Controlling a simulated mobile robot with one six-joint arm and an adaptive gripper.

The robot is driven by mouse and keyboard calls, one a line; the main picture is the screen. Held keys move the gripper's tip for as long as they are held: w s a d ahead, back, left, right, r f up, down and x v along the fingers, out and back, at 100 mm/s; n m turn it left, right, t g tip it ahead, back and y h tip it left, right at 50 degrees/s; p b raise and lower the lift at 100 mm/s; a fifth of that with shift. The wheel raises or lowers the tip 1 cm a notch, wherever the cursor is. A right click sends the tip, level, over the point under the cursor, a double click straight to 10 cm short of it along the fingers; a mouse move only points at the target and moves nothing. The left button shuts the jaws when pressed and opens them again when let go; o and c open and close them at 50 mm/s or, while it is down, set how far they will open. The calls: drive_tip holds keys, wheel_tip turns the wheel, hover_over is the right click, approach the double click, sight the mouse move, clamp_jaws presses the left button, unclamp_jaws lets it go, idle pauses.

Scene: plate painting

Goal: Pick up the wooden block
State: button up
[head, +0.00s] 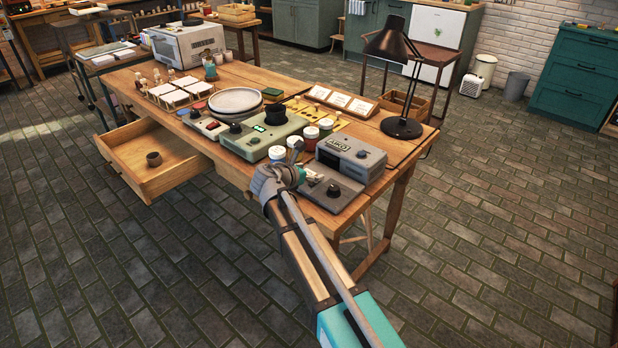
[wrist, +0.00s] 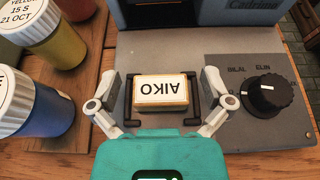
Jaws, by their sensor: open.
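Whether the fingertips reach below the block's top is hard to tell. In the head view my gripper (head: 286,172) is over the front right part of the wooden table (head: 345,215), and it hides the block there.
A black knob (wrist: 268,95) stands right of the block on the panel. Labelled paint jars (wrist: 45,100) stand close on the left. A grey machine (head: 350,158) is just behind. A black lamp (head: 400,127) stands at the table's right end. An open drawer (head: 150,180) juts out at left.

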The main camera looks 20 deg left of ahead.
idle(0.4)
drive_tip(key=c, duration=1)
drive_tip(key=shift+r, duration=0.25)
wheel_tip(320, 180, up, 2)
drive_tip(key=shift+r+p, duration=0.1)
drive_tip(key=shift+p, duration=1.15)
drive_tip(key=s+d+r+p, duration=0.1)
drive_tip(key=s+r+p, duration=0.9)
drive_tip(key=s, duration=0.4)
drive_tip(key=shift+d+r+p, duration=0.2)
drive_tip(key=shift+d+p, duration=0.1)
drive_tip(key=shift+d, duration=0.1)
